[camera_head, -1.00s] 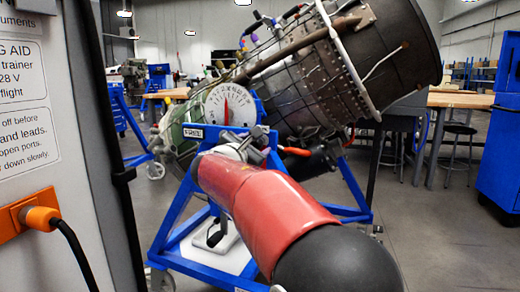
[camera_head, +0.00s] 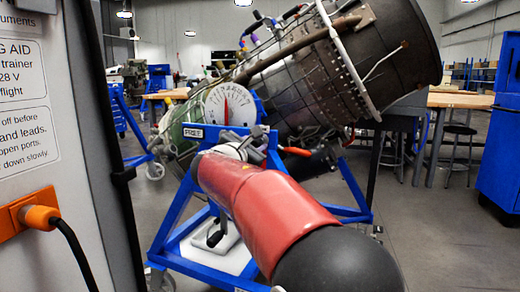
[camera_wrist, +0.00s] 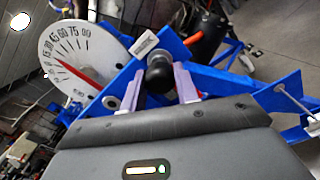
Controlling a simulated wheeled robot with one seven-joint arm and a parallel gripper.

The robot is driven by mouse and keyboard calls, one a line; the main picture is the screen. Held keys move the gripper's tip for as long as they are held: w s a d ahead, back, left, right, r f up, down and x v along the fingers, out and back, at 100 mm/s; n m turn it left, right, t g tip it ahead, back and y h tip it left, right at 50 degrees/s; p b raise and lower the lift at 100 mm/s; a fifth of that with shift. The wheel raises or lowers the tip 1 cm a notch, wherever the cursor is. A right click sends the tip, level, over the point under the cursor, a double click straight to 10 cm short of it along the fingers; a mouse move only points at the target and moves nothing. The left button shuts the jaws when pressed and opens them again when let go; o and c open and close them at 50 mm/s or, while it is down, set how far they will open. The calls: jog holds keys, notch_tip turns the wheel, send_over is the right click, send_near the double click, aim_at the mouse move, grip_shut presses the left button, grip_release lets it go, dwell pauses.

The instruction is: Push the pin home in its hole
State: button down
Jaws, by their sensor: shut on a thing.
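In the wrist view a round black knob (camera_wrist: 159,75), which looks like the head of the pin, sits between the two pale purple fingers of my gripper (camera_wrist: 158,82). My gripper is shut on it. The knob stands against the blue frame (camera_wrist: 206,86) of the turbine stand. The pin's shaft and its hole are hidden behind the knob, so I cannot tell how deep the pin sits. In the head view my red arm covers most of the gripper, which is at the top of the blue stand (camera_head: 180,222), below the white dial.
A white dial (camera_head: 227,105) with a red needle stands just above the gripper; it also shows in the wrist view (camera_wrist: 82,67). The large turbine engine (camera_head: 330,75) lies behind. A grey cabinet with an orange plug (camera_head: 40,217) stands close at the left.

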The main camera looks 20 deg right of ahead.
dwell(0.3)
jog(key=shift+s+a, duration=0.25)
jog(key=shift+s, duration=0.05)
jog(key=shift+s+a, duration=0.25)
jog(key=b+v, duration=0.2)
jog(key=v, duration=0.5)
dwell(0.8)
